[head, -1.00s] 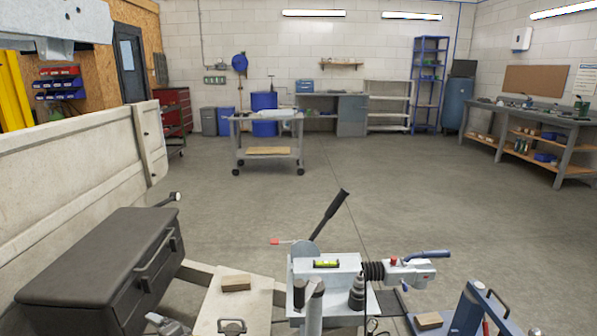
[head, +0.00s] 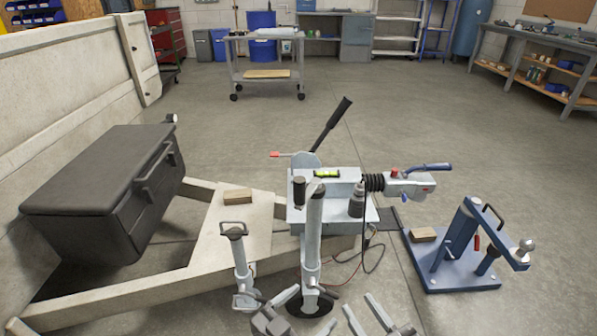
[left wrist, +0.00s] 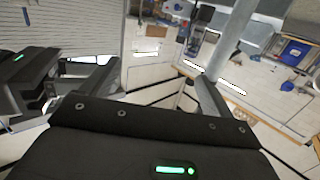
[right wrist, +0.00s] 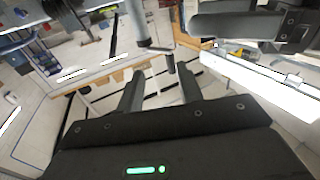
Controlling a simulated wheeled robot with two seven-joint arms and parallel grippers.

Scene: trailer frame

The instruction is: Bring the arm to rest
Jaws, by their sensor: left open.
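My left gripper (head: 272,312) shows at the bottom edge of the head view, low in front of the drawbar gear. In the left wrist view its fingers (left wrist: 155,88) stand wide apart with nothing between them. My right gripper (head: 357,304) is to its right at the bottom edge. In the right wrist view its fingers (right wrist: 160,84) are apart, with a narrower gap and nothing held. A pale upright tube (left wrist: 238,35) passes beyond the left fingers. The arms themselves are mostly out of the head view.
The trailer frame (head: 110,293) carries a black box (head: 95,185), a wood block (head: 237,196), a jockey wheel tube (head: 313,235) and a coupling (head: 408,184). A blue stand (head: 460,277) is at right. Open floor lies beyond.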

